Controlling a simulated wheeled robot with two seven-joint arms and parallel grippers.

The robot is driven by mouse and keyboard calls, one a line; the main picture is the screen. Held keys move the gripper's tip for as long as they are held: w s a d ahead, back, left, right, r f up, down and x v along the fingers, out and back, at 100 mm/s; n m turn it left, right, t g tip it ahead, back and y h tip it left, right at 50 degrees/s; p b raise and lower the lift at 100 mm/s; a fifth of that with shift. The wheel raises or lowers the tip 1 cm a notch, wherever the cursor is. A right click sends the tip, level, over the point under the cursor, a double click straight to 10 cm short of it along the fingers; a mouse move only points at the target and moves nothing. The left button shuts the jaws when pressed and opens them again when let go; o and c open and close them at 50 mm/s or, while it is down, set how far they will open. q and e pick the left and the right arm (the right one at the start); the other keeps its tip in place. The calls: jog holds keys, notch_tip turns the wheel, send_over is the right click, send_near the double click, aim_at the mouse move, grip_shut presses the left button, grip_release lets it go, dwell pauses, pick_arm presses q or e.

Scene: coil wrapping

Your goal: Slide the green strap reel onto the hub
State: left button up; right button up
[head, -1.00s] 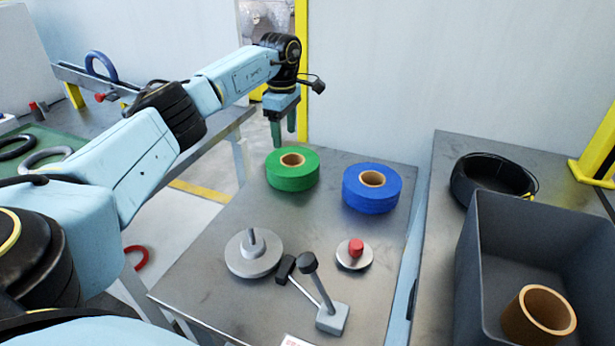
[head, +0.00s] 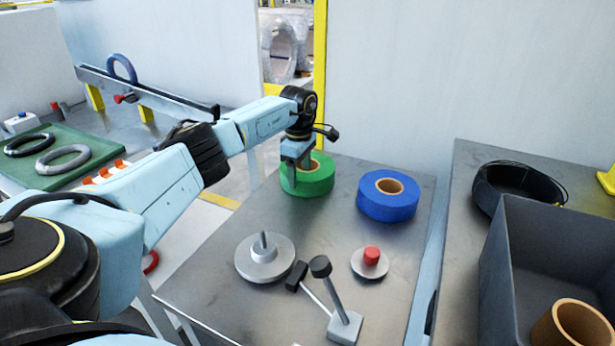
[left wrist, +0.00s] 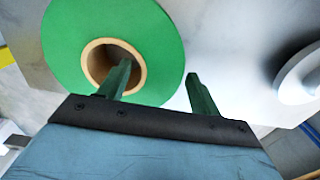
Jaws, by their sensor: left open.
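The green strap reel (head: 308,180) lies flat at the back left of the metal table, with a tan core. The hub (head: 280,262), a grey disc with an upright post, stands bare in front of it. My left gripper (head: 297,168) points down at the reel and partly covers it. In the left wrist view the gripper (left wrist: 158,72) is open. One finger is over or in the core hole of the green reel (left wrist: 75,35), and the other is beyond its outer edge; the depth is unclear. My right gripper is not in view.
A blue reel (head: 375,205) lies just right of the green one. A lever on a block (head: 345,326) and a red knob on a grey disc (head: 370,258) stand near the hub. A grey bin (head: 500,260) is at the right.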

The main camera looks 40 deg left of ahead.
pick_arm(q)
jog(key=shift+c, duration=0.4)
grip_shut()
jog(key=shift+w+r, duration=0.1)
jog(key=shift+r, duration=0.1)
